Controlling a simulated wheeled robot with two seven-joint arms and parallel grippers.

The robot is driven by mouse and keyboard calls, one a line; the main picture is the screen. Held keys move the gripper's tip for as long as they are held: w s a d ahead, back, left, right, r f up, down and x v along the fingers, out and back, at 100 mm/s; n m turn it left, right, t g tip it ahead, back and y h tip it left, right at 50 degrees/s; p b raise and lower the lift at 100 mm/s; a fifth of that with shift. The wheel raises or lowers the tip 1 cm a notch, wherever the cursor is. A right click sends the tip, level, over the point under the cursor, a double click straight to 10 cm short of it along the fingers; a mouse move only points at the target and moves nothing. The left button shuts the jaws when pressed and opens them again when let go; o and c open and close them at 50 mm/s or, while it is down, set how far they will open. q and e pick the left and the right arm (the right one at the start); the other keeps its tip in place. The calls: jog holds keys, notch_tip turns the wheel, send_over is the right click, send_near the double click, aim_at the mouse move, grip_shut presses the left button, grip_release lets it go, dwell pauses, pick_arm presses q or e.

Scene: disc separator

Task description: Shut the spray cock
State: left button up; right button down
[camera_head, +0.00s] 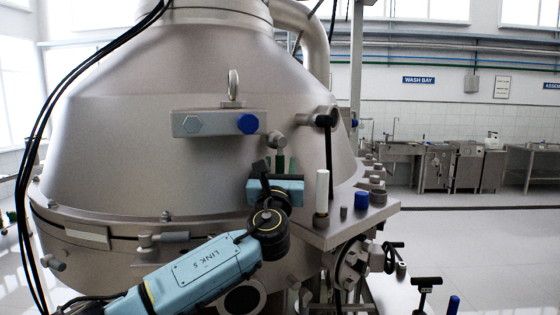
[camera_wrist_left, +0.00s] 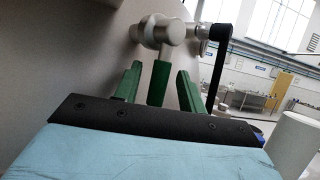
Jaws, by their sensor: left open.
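The spray cock (camera_head: 276,139) looks like a small grey fitting on the cone wall of the separator. In the left wrist view it is a metal stub and round knob (camera_wrist_left: 172,31) with a dark green lever (camera_wrist_left: 160,82) hanging down. My left gripper (camera_head: 286,168) is just below the fitting in the head view. Its two green fingers (camera_wrist_left: 158,88) are open in the left wrist view, one on each side of the green lever. I cannot tell whether either finger touches it. My right gripper is not in view.
A second fitting with a long black lever (camera_head: 329,155) hangs close to the right. A white post (camera_head: 322,190) and a blue cap (camera_head: 361,201) stand on the ledge near my gripper. A bracket with a blue knob (camera_head: 248,124) is above left. Open floor lies far right.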

pick_arm(q)
jog(key=shift+w+r, duration=0.25)
jog(key=shift+w, duration=0.35)
grip_shut()
